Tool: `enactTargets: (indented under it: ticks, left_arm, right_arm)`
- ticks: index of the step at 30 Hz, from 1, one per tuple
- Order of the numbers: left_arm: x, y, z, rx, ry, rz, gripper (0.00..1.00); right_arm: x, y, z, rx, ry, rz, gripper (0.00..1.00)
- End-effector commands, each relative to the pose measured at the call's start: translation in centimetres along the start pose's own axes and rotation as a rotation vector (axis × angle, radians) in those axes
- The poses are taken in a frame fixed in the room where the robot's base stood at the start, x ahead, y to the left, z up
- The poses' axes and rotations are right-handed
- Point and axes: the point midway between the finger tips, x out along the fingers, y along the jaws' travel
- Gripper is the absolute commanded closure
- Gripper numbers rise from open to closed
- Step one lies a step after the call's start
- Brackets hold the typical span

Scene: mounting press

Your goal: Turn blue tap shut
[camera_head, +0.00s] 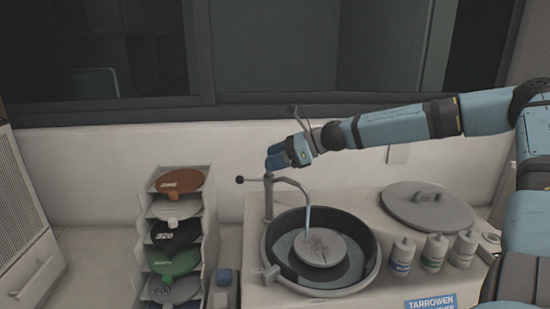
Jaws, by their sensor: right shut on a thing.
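The tap is a grey curved pipe (268,199) at the back left of a round black basin (371,262). A thin light-blue stream of water (308,219) falls from its spout into the basin. My right gripper (277,158) reaches in from the right, above the top of the pipe, and is shut on the blue tap handle. The fingers largely hide the handle, so its turn angle cannot be told. A thin lever with a dark ball end (240,180) sticks out left of the pipe. My left gripper is not in view.
A grey disc (320,249) lies in the basin under the stream. A grey lid (427,206) and several small bottles (403,256) stand to the right. A rack of coloured discs (174,233) stands left. The wall and window sill are close behind.

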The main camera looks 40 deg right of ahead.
Motion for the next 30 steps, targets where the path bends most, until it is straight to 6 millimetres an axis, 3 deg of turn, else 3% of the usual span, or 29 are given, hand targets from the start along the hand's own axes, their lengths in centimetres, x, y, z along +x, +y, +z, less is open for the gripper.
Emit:
enactTargets:
  ticks: [14, 30]
  left_arm:
    - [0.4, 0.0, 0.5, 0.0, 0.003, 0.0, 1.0]
    - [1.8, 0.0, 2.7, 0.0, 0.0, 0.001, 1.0]
  right_arm:
    - [0.3, 0.9, -0.1, 0.16, 0.005, -0.396, 0.6]
    - [0.9, 1.5, -0.1, 0.356, 0.006, -0.872, 0.6]
